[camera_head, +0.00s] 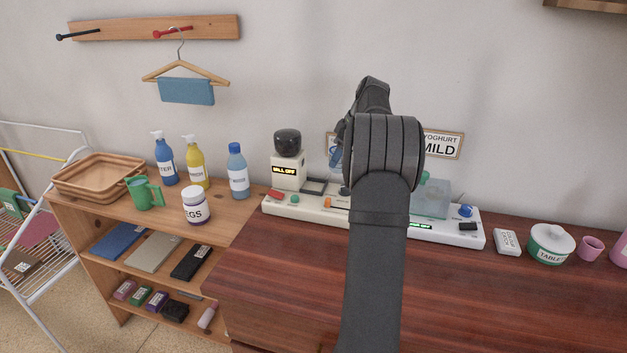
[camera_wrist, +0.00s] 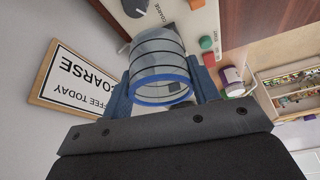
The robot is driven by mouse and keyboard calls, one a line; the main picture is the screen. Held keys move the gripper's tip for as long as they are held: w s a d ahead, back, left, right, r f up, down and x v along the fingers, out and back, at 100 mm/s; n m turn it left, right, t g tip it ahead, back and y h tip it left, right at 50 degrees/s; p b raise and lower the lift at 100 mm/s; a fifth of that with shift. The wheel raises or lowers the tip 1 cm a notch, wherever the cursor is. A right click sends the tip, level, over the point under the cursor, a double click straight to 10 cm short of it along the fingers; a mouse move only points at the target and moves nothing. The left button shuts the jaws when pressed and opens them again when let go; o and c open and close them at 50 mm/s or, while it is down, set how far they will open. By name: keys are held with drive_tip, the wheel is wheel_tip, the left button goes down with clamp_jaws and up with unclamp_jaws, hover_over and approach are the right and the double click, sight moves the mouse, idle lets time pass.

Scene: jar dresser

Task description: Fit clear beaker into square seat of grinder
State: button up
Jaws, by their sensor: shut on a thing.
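My gripper (camera_wrist: 163,90) is shut on the clear beaker (camera_wrist: 158,62), a see-through cylinder with dark ring lines and a blue rim. The rim faces the wrist camera, with a blue finger on each side. In the head view a bluish part of the beaker (camera_head: 335,157) shows left of my wrist; my arm hides the rest. A dark-edged square seat (camera_head: 314,187) lies right of the tower. The beaker appears above the base; its exact offset from the seat is unclear.
A sign (camera_head: 443,144) is on the wall behind. Bottles and a labelled jar (camera_head: 195,205) stand to the left. The front dresser top (camera_head: 480,300) is clear.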

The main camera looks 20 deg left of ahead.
drive_tip(key=a+f, duration=0.1)
drive_tip(key=a, duration=0.1)
drive_tip(key=w+a+f, duration=0.1)
drive_tip(key=a+f, duration=0.1)
drive_tip(key=a, duration=0.1)
drive_tip(key=a+f, duration=0.2)
drive_tip(key=a, duration=0.1)
drive_tip(key=shift+w+a+f, duration=0.1)
drive_tip(key=shift+w+a, duration=0.15)
drive_tip(key=shift+w, duration=0.1)
drive_tip(key=shift+f, duration=1.95)
drive_tip(key=shift+f, duration=0.1)
drive_tip(key=o, duration=1)
drive_tip(key=shift+f, duration=0.1)
drive_tip(key=v, duration=1.2)
drive_tip(key=shift+r, duration=0.25)
drive_tip(key=shift+a+f, duration=0.1)
